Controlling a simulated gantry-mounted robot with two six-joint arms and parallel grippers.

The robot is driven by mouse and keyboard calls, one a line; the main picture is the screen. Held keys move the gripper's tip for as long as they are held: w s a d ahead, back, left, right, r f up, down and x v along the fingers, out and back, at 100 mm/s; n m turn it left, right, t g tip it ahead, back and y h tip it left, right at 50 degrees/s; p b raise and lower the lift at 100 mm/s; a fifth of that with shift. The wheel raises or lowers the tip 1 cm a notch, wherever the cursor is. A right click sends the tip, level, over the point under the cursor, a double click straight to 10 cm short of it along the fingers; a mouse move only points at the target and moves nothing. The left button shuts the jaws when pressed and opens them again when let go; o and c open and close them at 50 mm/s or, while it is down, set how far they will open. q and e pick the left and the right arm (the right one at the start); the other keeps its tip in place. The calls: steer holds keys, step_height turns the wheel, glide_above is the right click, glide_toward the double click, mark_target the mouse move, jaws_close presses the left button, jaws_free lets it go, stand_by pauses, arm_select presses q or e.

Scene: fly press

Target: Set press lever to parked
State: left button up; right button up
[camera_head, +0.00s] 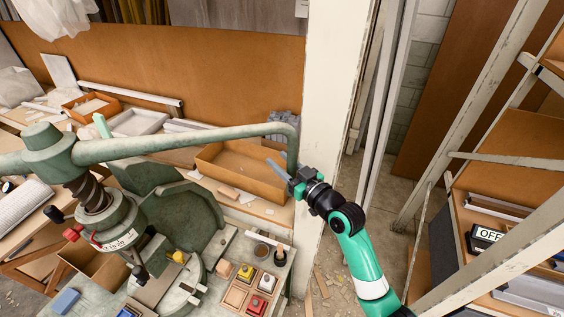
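The press lever (190,143) is a long grey-green bar. It runs right from the screw head (48,150) of the fly press and bends down at its right end into a short vertical handle (293,148). My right gripper (280,170) is at the lower end of this handle, with one grey finger showing just left of it. The other finger is not clearly visible, so I cannot tell whether the fingers are closed on the handle. My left gripper is not in view.
An open cardboard-coloured box (240,172) lies behind the lever on the bench. A white post (335,110) stands close to the right of the handle. Small trays with coloured blocks (256,305) sit at the front. A shelf rack (500,215) is at the right.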

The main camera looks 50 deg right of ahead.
steer(key=o, duration=0.3)
steer(key=shift+w+a+f, duration=0.2)
steer(key=shift+a+f, duration=0.1)
steer(key=shift+a, duration=0.2)
steer(key=shift+o, duration=0.2)
steer(key=shift+d+r, duration=0.1)
steer(key=shift+s+d, duration=0.1)
steer(key=b+v, duration=0.1)
steer(key=v, duration=0.9)
steer(key=shift+s, duration=0.2)
steer(key=shift+s+a, duration=0.2)
steer(key=shift+s, duration=0.3)
